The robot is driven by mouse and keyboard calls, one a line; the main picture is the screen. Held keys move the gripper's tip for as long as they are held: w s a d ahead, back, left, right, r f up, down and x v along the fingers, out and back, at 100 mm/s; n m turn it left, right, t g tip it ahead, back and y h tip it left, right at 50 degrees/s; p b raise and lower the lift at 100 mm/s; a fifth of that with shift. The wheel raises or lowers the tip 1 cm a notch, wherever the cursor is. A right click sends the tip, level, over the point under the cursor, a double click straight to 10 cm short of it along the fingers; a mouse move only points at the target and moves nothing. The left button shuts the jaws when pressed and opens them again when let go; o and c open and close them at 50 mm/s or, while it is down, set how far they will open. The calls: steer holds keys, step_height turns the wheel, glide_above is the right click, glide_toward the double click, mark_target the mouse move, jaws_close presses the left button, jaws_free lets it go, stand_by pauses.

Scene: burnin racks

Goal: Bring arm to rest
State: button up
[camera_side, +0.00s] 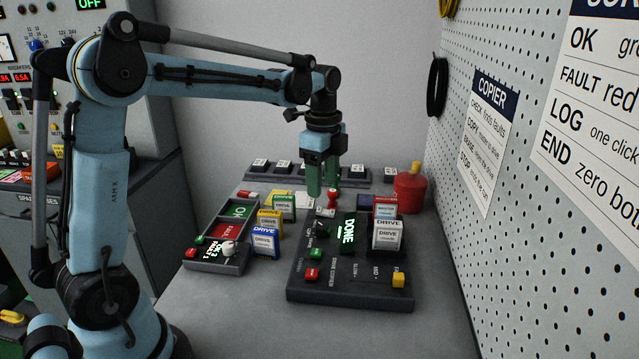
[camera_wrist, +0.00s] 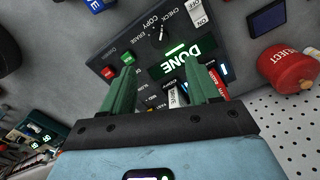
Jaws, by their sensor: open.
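My arm stands at the left of the side view and reaches over the bench. My gripper (camera_side: 322,180) points down with its green fingers apart and nothing between them. In the wrist view the two green fingers (camera_wrist: 163,88) are also apart, above the dark copier panel (camera_wrist: 110,58). In the side view the copier panel (camera_side: 340,288) lies below and in front of the gripper. Its display (camera_side: 348,229) reads DONE in green. A white drive (camera_side: 387,236) stands upright at its right side, with a red-labelled drive (camera_side: 385,208) behind it.
Left of the panel are several drives, including a blue one (camera_side: 265,241), and a dark tray with red and green labels (camera_side: 218,262). A red reject canister (camera_side: 408,192) stands behind right. A pegboard wall (camera_side: 520,200) bounds the right. The front bench (camera_side: 300,330) is clear.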

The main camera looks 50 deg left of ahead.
steer(key=shift+r, duration=0.65)
steer(key=s+d+f+n+t, duration=0.2)
steer(key=s+d+n+t, duration=0.5)
steer(key=s+n, duration=0.5)
steer(key=shift+s+d+f+n, duration=0.4)
steer(key=shift+d+n, duration=0.4)
steer(key=shift+d, duration=0.35)
